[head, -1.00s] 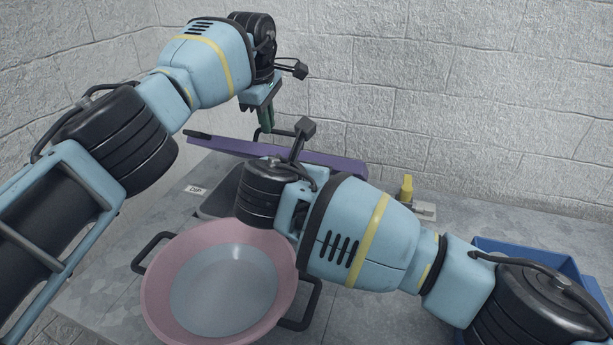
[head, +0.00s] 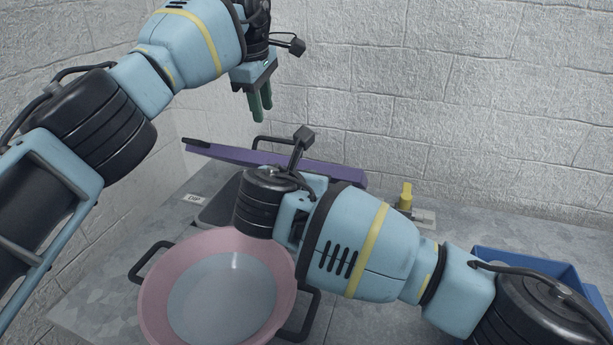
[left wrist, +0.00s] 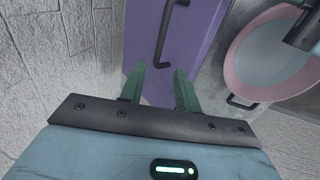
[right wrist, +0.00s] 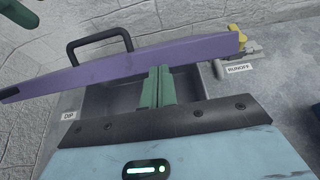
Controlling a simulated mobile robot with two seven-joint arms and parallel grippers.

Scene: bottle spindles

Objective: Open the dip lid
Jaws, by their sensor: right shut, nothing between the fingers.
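The purple dip lid (head: 285,163) is tilted up over the grey dip tray (head: 213,213), leaving a gap at the front. A dark bar handle (head: 275,142) is on the lid; it also shows in the left wrist view (left wrist: 163,38). My left gripper (head: 261,107) is open and empty above the lid, its fingers pointing down. My right gripper (right wrist: 157,72) is shut and empty, its fingertips at the lid's front edge in the right wrist view. I cannot tell whether they touch the lid. In the head view my right arm hides those fingers.
A pink pan (head: 155,310) with dark handles stands in front of the tray. A yellow-topped item (head: 404,197) is right of the lid, near a RUNOFF label (right wrist: 239,69). A blue crate (head: 540,268) is at the right. A stone wall (head: 450,90) stands behind.

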